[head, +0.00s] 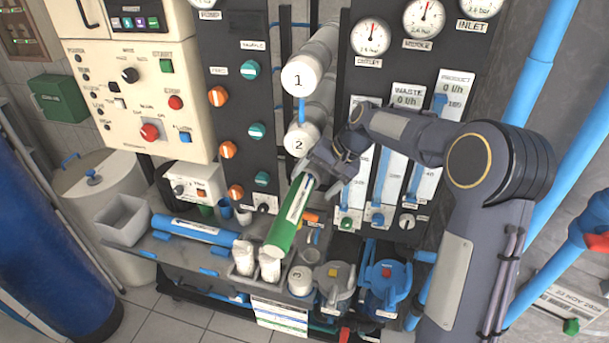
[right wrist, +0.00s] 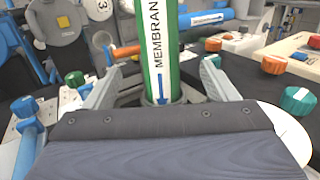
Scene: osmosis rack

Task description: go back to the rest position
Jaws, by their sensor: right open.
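My right gripper (head: 326,172) reaches in from the right over the bench, at the upper end of a green tube with a white label (head: 285,228). In the right wrist view the label on this tube (right wrist: 158,40) reads "MEMBRAN" with a blue arrow. The open fingers (right wrist: 157,82) stand on either side of the tube, with a visible gap at each side. The tube's far end is by the white cartridges on the bench. Whether it rests on the bench or in a holder is hidden. My left gripper is not in view.
White vessel ends marked 1 (head: 299,78) and 2 (head: 300,139) are close behind the gripper. Flow meters (head: 397,150) stand behind my right arm. A blue-and-white tube (head: 196,230), white cartridges (head: 269,267), a cap marked 3 (head: 300,281) and filter housings (head: 386,283) crowd the bench.

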